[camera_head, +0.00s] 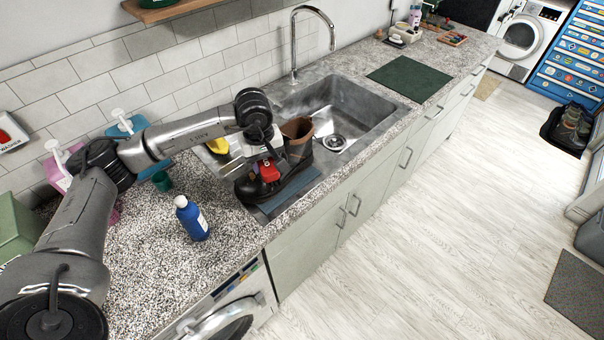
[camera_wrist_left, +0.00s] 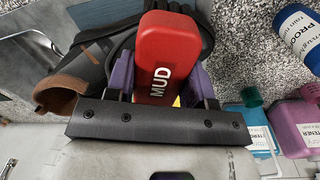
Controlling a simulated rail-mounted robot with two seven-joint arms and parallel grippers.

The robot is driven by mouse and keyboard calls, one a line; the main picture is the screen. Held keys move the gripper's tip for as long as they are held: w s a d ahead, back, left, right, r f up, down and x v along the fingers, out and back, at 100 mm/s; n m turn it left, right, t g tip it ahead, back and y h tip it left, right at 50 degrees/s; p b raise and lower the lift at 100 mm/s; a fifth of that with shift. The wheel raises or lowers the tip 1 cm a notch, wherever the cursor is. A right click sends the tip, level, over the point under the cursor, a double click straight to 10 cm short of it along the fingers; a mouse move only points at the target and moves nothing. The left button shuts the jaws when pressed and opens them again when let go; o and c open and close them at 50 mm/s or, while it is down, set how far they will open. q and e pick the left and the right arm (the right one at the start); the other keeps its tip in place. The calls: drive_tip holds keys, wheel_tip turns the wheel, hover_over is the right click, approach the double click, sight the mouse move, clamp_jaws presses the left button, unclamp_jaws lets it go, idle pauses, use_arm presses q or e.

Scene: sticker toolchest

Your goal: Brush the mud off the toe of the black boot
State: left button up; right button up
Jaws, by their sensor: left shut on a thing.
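The black boot (camera_head: 299,160) with a brown cuff lies on a blue-grey mat (camera_head: 292,192) by the counter's front edge, its toe toward the left. My left gripper (camera_head: 264,160) is shut on a red brush (camera_head: 268,172) over the toe end. In the left wrist view the brush (camera_wrist_left: 168,55) reads "MUD" and sits between the purple fingers of the gripper (camera_wrist_left: 162,85). The boot (camera_wrist_left: 92,52) is behind it, its cuff to the left. The brush and gripper hide part of the toe. I cannot make out mud or whether the brush touches the boot.
A blue bottle (camera_head: 192,220) stands left of the boot on the speckled counter (camera_head: 165,265). A small teal container (camera_head: 162,181) and pump bottles are farther back. The metal sink (camera_head: 350,105) with a tall faucet (camera_head: 294,45) lies behind and right. A green mat (camera_head: 408,78) lies beyond it.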

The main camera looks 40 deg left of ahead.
use_arm(q)
drive_tip(key=s+a+r+n+p, duration=0.15)
drive_tip(key=a+n, duration=0.25)
drive_tip(key=a, duration=0.4)
drive_tip(key=shift+s+a+f+b, duration=0.1)
drive_tip(key=shift+s+f+b, duration=0.05)
drive_tip(key=shift+f+b, duration=0.8)
drive_tip(key=shift+s+a+f+b, duration=0.1)
drive_tip(key=shift+f+b, duration=0.55)
drive_tip(key=shift+f, duration=0.55)
drive_tip(key=shift+f, duration=0.15)
drive_tip(key=shift+w+f+b, duration=0.1)
drive_tip(key=shift+f+b, duration=0.7)
drive_tip(key=shift+d, duration=0.15)
